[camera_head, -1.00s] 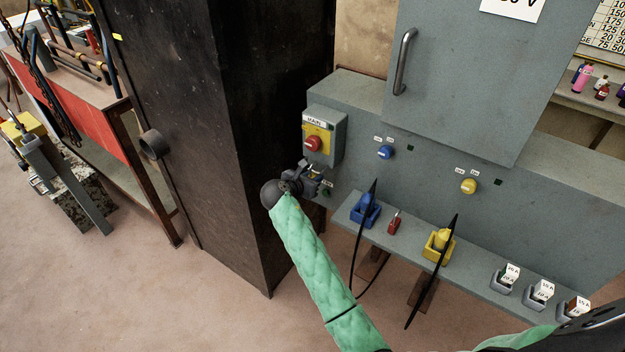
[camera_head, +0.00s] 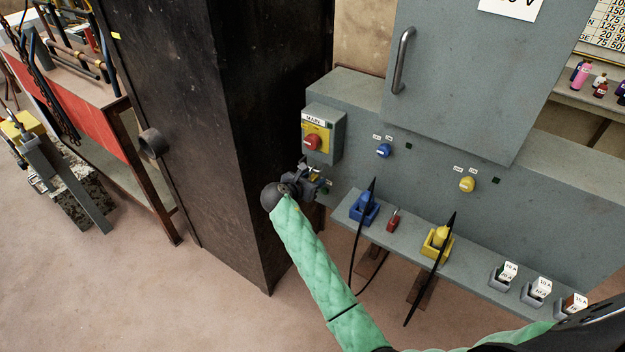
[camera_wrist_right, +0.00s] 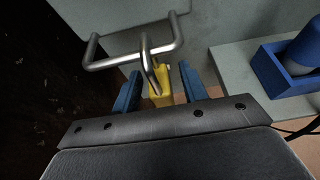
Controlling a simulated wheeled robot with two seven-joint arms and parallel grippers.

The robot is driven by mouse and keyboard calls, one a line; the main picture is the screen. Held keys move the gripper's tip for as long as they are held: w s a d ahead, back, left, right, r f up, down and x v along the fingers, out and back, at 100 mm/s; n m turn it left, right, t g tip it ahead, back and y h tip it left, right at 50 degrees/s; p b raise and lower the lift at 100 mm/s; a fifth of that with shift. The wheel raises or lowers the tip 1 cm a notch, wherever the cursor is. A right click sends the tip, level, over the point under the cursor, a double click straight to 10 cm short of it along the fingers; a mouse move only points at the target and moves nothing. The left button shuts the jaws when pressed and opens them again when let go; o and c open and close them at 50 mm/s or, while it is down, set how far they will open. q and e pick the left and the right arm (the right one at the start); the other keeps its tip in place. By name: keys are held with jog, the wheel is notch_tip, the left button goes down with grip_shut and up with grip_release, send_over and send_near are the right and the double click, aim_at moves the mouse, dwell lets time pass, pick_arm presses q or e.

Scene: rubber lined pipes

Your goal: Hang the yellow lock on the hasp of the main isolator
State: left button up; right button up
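The main isolator (camera_head: 314,140) is a grey box with a yellow plate and red knob, at the left end of the grey panel. My right gripper (camera_head: 313,181) is just below it. In the right wrist view, the hasp (camera_wrist_right: 108,63) is a bent metal bar. The yellow lock (camera_wrist_right: 160,88) is below it, its metal shackle (camera_wrist_right: 146,62) crossing the hasp bar and apparently looped around it. The blue fingers of my right gripper (camera_wrist_right: 158,92) stand either side of the lock with visible gaps, so it looks open. My left gripper is not in view.
A tall dark cabinet (camera_head: 240,120) stands close left of the right gripper. A grey shelf (camera_head: 470,272) below the panel holds a blue holder (camera_head: 362,212), a red item (camera_head: 393,220) and a yellow holder (camera_head: 432,250). The floor in front is clear.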

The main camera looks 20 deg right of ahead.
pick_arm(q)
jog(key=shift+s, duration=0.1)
pick_arm(e)
jog(key=shift+a, duration=0.1)
